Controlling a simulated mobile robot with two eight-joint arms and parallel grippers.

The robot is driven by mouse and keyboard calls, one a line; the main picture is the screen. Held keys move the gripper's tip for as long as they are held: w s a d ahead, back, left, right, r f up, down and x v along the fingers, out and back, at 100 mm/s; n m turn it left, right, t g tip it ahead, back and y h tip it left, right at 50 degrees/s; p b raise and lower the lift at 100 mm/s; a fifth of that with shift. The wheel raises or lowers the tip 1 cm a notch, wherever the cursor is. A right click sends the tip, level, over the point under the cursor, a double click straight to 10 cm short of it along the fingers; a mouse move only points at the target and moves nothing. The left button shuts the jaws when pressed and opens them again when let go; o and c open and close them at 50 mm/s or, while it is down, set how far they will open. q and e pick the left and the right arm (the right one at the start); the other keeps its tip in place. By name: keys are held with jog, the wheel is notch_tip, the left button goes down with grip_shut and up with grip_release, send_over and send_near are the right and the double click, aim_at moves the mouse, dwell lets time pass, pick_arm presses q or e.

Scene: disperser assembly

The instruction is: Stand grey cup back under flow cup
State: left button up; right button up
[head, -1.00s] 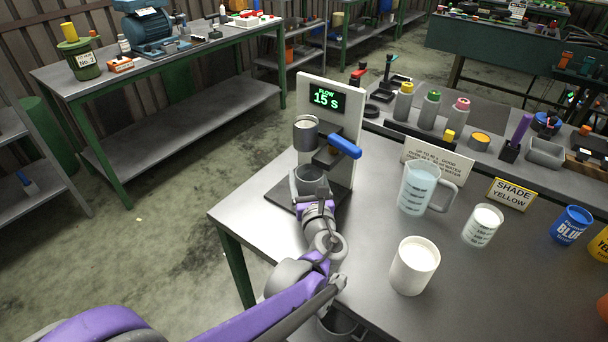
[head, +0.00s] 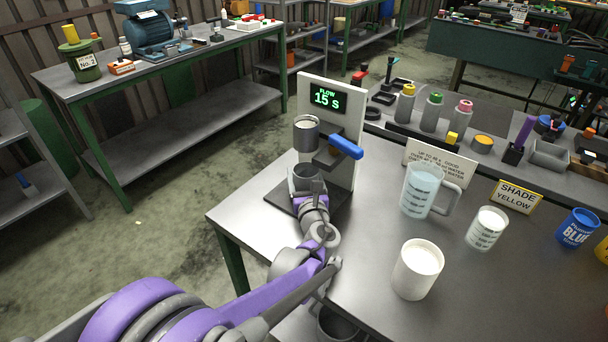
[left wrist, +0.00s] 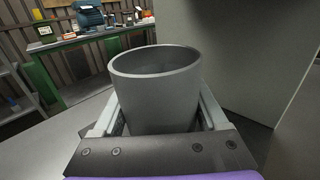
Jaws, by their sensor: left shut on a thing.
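The grey cup (head: 304,172) is upright and empty-looking inside, low at the flow stand, below the flow cup (head: 306,135). My left gripper (head: 311,188) is shut on it from the front; the left wrist view shows the grey cup (left wrist: 155,92) between the two fingers (left wrist: 157,112). The flow cup is a small metal cup held on the stand (head: 343,125), with pale content at its top. The grey cup's bottom is hidden by my gripper, so I cannot tell whether it touches the stand's dark base (head: 334,200). My right gripper is not in view.
The stand has a lit display (head: 327,97) and a blue handle (head: 345,147). To the right stand a clear jug (head: 419,190), a white cup (head: 416,270) and a smaller cup of white liquid (head: 486,229). The table's left front corner is bare.

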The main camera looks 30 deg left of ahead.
pick_arm(q)
jog(key=o, duration=1.5)
jog(key=shift+f, duration=0.1)
jog(key=shift+c, duration=0.2)
jog(key=shift+r, duration=0.3)
jog(key=p+v, duration=0.1)
jog(key=v, duration=1.1)
jog(key=shift+f, duration=0.1)
